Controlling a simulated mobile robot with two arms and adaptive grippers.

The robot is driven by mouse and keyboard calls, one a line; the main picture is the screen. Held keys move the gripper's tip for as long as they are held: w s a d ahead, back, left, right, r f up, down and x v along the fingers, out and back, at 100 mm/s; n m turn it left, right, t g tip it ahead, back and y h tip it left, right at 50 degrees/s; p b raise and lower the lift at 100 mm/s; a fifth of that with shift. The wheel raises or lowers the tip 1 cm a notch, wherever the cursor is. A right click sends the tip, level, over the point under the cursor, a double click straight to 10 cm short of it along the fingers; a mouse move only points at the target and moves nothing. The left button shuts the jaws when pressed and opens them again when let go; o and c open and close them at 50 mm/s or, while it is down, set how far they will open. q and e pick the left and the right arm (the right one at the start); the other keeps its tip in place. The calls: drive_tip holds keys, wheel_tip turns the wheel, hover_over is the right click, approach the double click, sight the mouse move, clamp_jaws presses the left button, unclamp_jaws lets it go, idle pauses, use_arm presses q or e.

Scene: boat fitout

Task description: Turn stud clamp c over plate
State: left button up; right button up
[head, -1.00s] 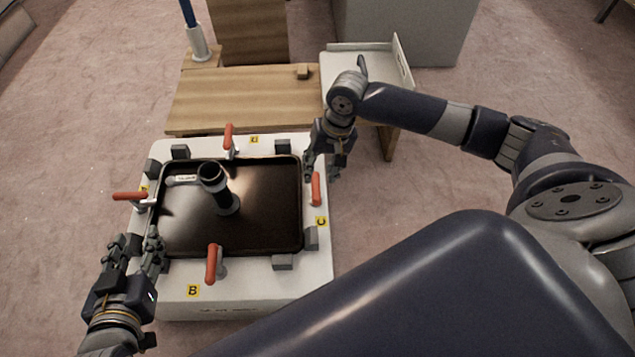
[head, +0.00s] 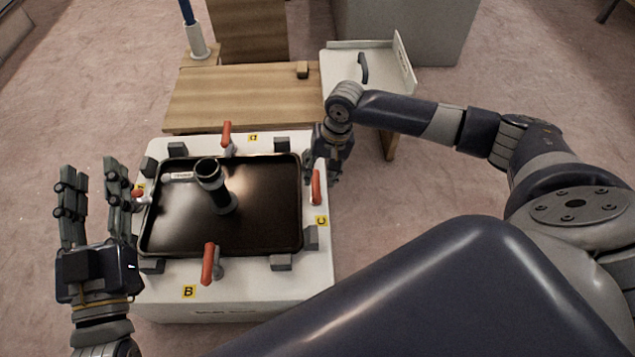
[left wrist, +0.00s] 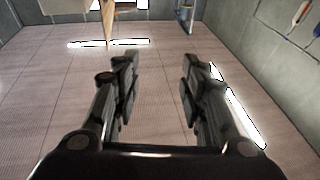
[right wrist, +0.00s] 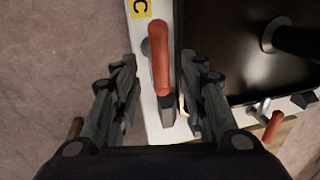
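Clamp C has a red handle (head: 316,187) at the right edge of the white base (head: 328,270), beside the dark plate (head: 270,215). Its handle lies roughly along that edge, not over the plate. In the right wrist view the same red handle (right wrist: 160,65) shows near the yellow C label. My right gripper (head: 322,172) is open at the far end of clamp C. In its wrist view the fingers (right wrist: 157,85) stand on either side of the clamp's handle, with gaps visible. My left gripper (head: 90,175) is open and empty, raised left of the base.
Clamps B (head: 208,263) and D (head: 227,135) have red handles at the front and back edges. Clamp A is partly hidden by my left gripper. A black tube (head: 215,185) stands on the plate. A wooden table (head: 240,98) stands behind.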

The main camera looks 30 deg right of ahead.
sight(317, 184)
drive_tip(key=f, duration=0.1)
drive_tip(key=f+b, duration=0.1)
drive_tip(key=f, duration=0.1)
drive_tip(key=shift+w+a+f, duration=0.15)
drive_tip(key=shift+a+f, duration=0.2)
use_arm(q)
drive_tip(key=s+r+t+h, duration=0.1)
drive_tip(key=s+r+t, duration=0.2)
drive_tip(key=r, duration=0.4)
drive_tip(key=shift+s+r+t+h, duration=0.2)
drive_tip(key=shift+s+t+h, duration=0.2)
drive_tip(key=shift+t, duration=0.5)
use_arm(e)
drive_tip(key=shift+f, duration=0.1)
clamp_jaws()
